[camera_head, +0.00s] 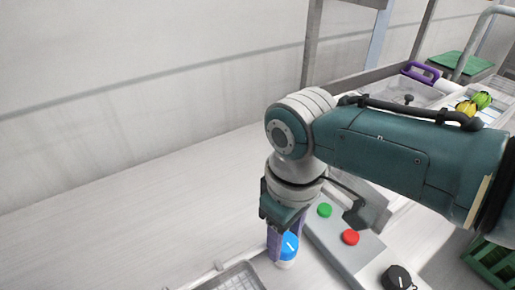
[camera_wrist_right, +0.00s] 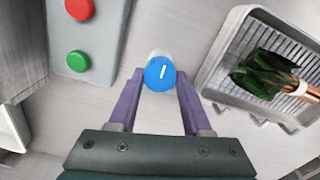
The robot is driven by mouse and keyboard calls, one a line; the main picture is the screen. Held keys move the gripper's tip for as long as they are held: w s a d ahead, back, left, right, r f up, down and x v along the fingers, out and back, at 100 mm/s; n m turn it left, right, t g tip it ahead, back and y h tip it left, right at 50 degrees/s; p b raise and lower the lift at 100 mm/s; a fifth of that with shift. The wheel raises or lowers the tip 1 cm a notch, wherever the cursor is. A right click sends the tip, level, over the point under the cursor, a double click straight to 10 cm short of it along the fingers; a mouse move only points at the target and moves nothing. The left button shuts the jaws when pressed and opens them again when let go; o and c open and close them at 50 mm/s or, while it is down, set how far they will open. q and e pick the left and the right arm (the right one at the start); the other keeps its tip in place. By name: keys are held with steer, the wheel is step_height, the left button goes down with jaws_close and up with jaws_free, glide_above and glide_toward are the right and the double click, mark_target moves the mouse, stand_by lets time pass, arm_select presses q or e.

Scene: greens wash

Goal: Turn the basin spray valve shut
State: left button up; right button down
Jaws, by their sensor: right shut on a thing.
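The valve is a round blue knob (camera_head: 289,246) with a white line mark, on a pale stub at the bench's front. My right gripper (camera_head: 280,242) points down at it, with its purple fingers around the knob. In the right wrist view, the blue knob (camera_wrist_right: 160,73) sits between the tips of the two purple fingers (camera_wrist_right: 158,84), which are shut on it. There its white mark is slightly tilted from upright. Part of the knob is hidden by a finger in the head view. My left gripper is not in view.
A grey panel beside the knob carries a green button (camera_head: 324,210), a red button (camera_head: 351,237) and a black dial (camera_head: 396,278). A wire-bottomed tray (camera_wrist_right: 213,72) holds leafy greens (camera_wrist_right: 268,74).

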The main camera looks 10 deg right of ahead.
steer(key=m+p, duration=0.1)
steer(key=m, duration=0.3)
steer(key=shift+m, duration=0.3)
steer(key=m+p, duration=0.1)
steer(key=m, duration=0.3)
steer(key=shift+d+m, duration=0.1)
steer(key=shift+m, duration=0.3)
steer(key=shift+c, duration=1.7)
jaws_free()
